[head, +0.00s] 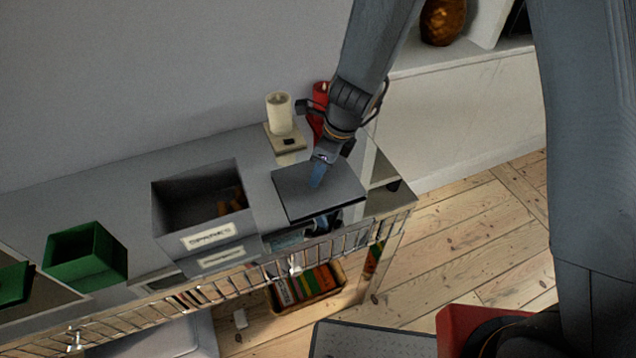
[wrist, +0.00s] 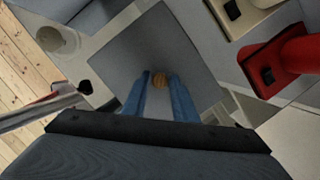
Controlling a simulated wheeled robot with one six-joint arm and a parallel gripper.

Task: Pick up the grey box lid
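The grey box lid (head: 290,195) is a flat dark grey square lying on the right part of the shelf top, right of the open grey box (head: 172,222). My gripper (head: 316,181) is over the lid, pointing down. The knob is hidden in the head view.
A cream candle (head: 279,113) on a stand and a red object (head: 318,112) stand close behind the lid. A green box (head: 85,255) is at the left. A metal rail (head: 190,300) runs along the shelf's front. Open floorboards (head: 450,235) lie to the right.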

